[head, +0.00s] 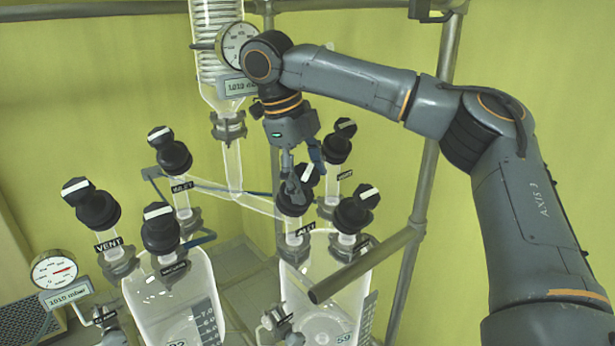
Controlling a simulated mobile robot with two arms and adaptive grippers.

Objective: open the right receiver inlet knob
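The right receiver (325,285) is a glass vessel with several black knobs on its top. Its inlet knob (294,203) is the front left one, above a label that seems to read INLET. A white-marked handle shows at its top. My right gripper (304,178) points down at this knob, with its fingers at the handle and partly covering it. Whether the fingers are closed on the handle or only around it, I cannot tell. My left gripper is not in view.
The vent knob (338,146) stands behind the inlet knob and another knob (353,215) stands to its right. A metal rail (365,265) crosses in front. The left receiver (178,300) has its own knobs. A pressure gauge (238,46) hangs close behind my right arm.

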